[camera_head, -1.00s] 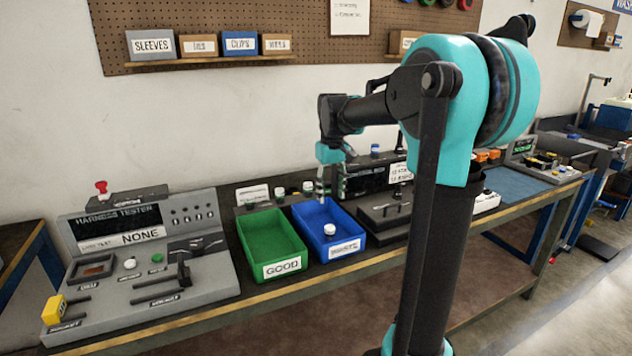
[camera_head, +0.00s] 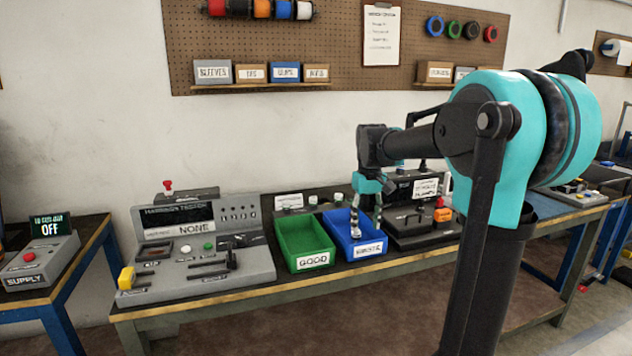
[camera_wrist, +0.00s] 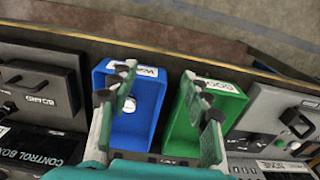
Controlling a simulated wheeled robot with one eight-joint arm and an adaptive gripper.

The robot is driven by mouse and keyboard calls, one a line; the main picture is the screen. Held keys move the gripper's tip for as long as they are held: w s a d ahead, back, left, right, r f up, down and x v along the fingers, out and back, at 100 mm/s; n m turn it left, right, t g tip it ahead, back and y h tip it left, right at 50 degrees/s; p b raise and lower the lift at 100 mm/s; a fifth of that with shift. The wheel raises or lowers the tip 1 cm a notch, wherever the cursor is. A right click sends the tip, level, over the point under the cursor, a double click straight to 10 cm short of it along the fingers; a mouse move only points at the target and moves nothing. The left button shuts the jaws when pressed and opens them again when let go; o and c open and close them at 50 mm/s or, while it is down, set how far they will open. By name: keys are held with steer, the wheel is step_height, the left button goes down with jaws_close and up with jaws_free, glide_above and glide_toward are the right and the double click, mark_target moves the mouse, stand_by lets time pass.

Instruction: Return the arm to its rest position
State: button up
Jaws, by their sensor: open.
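My arm (camera_head: 402,146) reaches out over the bench, bent at the elbow, with the hand pointing down. My gripper (camera_head: 367,222) is open and empty, above the blue bin in the head view. In the wrist view its two green fingers (camera_wrist: 158,95) stand wide apart, one in front of the blue bin (camera_wrist: 150,128) and one in front of the green bin (camera_wrist: 185,140). A white round piece (camera_wrist: 132,126) lies in the blue bin, apart from the fingers. The head view shows it partly behind a finger.
The harness tester (camera_head: 200,268) stands left of the green GOOD bin (camera_head: 305,243). A dark fixture (camera_head: 425,228) stands right of the blue bin. A supply box (camera_head: 38,264) sits on a separate table at far left. A shelf with boxes (camera_head: 285,73) hangs above. Wall space between is clear.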

steer(key=s+d+f+m+t, duration=0.1)
steer(key=s+d+f+t, duration=0.1)
steer(key=s+f, duration=0.8)
steer(key=s+d+f+m+t, duration=0.2)
steer(key=s+f, duration=0.8)
steer(key=s, duration=0.2)
steer(key=shift+s+d+m, duration=0.15)
steer(key=shift+d+m, duration=0.1)
steer(key=shift+m, duration=0.05)
